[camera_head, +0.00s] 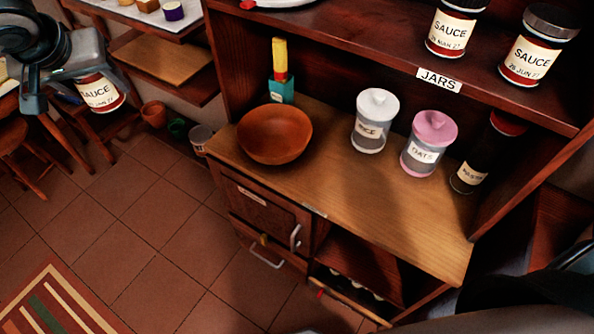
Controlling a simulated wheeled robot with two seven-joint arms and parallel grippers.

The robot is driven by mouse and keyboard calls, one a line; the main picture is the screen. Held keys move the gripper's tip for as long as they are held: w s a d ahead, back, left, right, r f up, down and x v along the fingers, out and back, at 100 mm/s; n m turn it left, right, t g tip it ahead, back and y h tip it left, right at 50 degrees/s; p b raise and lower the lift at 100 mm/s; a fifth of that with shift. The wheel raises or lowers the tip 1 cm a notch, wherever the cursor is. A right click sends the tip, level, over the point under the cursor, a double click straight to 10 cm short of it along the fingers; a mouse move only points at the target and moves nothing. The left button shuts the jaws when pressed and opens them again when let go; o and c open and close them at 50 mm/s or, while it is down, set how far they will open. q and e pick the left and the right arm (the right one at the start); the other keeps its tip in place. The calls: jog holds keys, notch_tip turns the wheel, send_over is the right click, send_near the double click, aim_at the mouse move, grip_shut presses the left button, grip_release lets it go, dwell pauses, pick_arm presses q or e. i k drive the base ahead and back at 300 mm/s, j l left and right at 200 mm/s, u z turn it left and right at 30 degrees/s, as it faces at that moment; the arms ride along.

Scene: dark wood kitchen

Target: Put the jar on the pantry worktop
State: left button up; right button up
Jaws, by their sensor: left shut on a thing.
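My left gripper (70,82) is at the upper left, shut on a sauce jar (99,93) with a cream label and red contents. The jar hangs in the air, tilted, well left of the pantry; the gripper hides its top. The pantry worktop (330,190) is a light wood surface in the middle, below a shelf marked JARS. My right gripper does not show.
On the worktop stand a wooden bowl (274,135), a rice canister (375,120), a pink-lidded oats canister (428,143) and a dark bottle (485,155). Its front middle is clear. Two sauce jars (452,28) (535,47) stand on the upper shelf (385,50).

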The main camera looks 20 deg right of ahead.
aim_at(346, 195)
jog(key=k+j, duration=0.4)
jog(key=j+z, duration=0.1)
jog(key=z, duration=1.45)
